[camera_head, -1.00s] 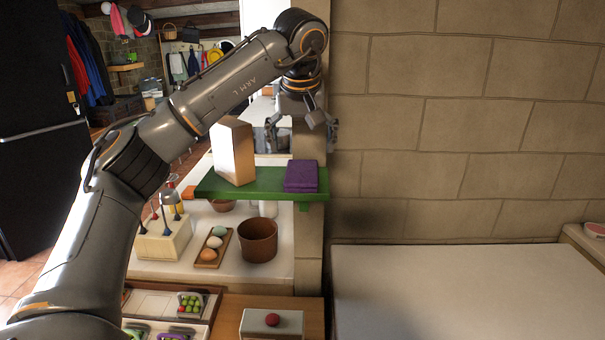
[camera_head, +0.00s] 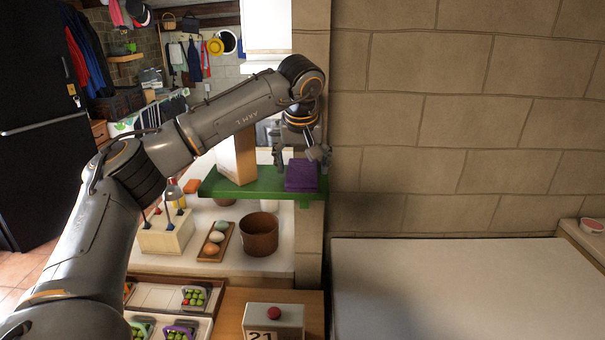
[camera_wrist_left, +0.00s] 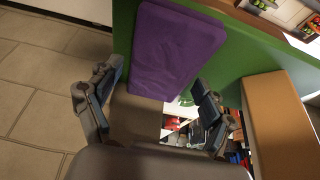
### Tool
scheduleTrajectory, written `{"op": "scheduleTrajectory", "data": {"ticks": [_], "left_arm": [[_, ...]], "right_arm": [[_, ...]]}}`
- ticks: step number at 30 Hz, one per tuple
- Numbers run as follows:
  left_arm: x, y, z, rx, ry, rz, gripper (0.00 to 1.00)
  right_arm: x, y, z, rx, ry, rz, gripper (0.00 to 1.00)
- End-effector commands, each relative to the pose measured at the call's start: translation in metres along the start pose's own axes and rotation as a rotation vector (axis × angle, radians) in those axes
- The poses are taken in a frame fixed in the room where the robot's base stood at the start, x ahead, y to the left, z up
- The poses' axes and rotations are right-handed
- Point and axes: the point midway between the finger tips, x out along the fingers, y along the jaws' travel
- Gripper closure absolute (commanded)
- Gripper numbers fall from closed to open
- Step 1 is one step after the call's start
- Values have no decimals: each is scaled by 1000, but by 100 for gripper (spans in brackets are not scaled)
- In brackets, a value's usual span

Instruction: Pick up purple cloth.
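The purple cloth (camera_head: 301,176) is a folded, flat stack on the right end of a green shelf (camera_head: 236,188). In the left wrist view the purple cloth (camera_wrist_left: 175,50) lies just beyond my fingers, on the green surface (camera_wrist_left: 243,45). My left gripper (camera_head: 300,160) is over the cloth, pointing down, with its fingers spread. In the left wrist view my left gripper (camera_wrist_left: 155,100) is open and nothing is between its fingers. Whether the fingertips touch the cloth cannot be told. My right gripper is not in view.
A tan box (camera_head: 238,160) stands on the shelf left of the cloth. A stone wall (camera_head: 460,120) is close on the right. Below are a brown pot (camera_head: 260,235), an egg tray (camera_head: 215,242) and a block with tools (camera_head: 165,232). A white surface (camera_head: 450,290) at right is clear.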

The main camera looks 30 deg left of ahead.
Motion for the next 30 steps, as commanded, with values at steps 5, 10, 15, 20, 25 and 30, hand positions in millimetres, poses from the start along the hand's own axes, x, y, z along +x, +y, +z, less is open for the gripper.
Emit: {"op": "scheduleTrajectory", "data": {"ticks": [5,10,15,20,25,30], "left_arm": [[0,0,0,0,0,0,56],[0,0,0,0,-1,-1,56],[0,0,0,0,-1,-1,56],[-5,1,1,0,1,1,56],[-26,1,-7,-1,3,2,56],[-51,1,-17,-2,3,3,56]], "right_arm": [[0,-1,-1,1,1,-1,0],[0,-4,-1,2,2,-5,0],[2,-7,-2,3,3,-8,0],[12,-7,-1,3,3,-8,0],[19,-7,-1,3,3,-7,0],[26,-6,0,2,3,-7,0]]}}
